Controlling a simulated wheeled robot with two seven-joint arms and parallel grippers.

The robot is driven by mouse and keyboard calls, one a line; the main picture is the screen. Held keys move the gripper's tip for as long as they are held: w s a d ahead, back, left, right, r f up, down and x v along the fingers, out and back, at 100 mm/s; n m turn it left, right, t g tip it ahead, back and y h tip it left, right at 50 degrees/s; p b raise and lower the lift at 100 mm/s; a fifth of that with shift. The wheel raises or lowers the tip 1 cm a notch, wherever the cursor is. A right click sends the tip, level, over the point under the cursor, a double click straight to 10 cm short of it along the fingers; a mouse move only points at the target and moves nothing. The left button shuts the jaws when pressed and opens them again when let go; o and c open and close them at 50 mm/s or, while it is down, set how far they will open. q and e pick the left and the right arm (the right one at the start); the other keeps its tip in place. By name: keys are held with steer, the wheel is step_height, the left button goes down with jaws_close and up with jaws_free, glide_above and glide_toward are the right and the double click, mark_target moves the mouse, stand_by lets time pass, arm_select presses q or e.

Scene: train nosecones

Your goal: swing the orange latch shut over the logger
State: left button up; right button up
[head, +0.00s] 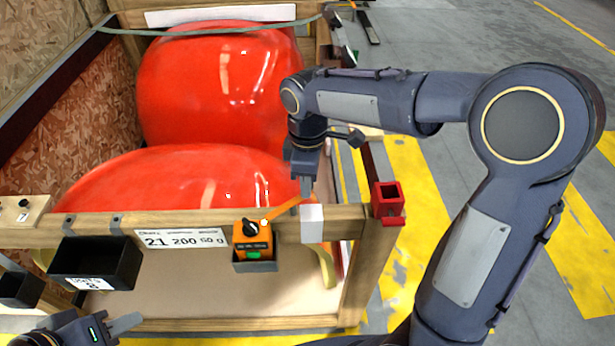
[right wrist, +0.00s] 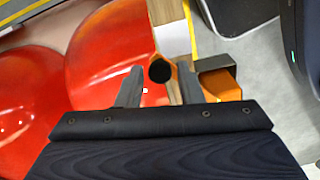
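The orange logger (head: 266,241) with a black knob sits in a holder on the front wooden rail of the crate. The orange latch (head: 283,210) is a thin bar slanting up and right from a pivot beside the logger's top; it lies clear of the logger's front. My right gripper (head: 306,188) points down at the latch's far end. In the right wrist view its fingers (right wrist: 160,88) are apart, with a dark round end (right wrist: 160,69) on an orange part showing between them; contact cannot be told. My left gripper (head: 124,324) is low at left, partly cut off and empty-looking.
Large red nosecones (head: 215,85) fill the crate behind the rail. A black bin (head: 95,262) hangs at left. Floor at right is open.

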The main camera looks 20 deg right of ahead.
steer(key=shift+o, duration=1)
step_height(320, 180, up, 8)
steer(key=shift+f, duration=0.1)
steer(key=s+d+f+m+t+y, duration=0.2)
steer(key=s+f+m, duration=0.1)
steer(key=s+m, duration=0.4)
steer(key=s+d+f+m+t+y, duration=0.1)
steer(key=s+d+f+m+t, duration=0.1)
steer(key=s+m, duration=0.5)
steer(key=s+t, duration=0.1)
steer(key=s, duration=0.5)
steer(key=shift+d+f+t+y, duration=0.3)
steer(key=shift+f+y, duration=0.1)
stand_by(0.6)
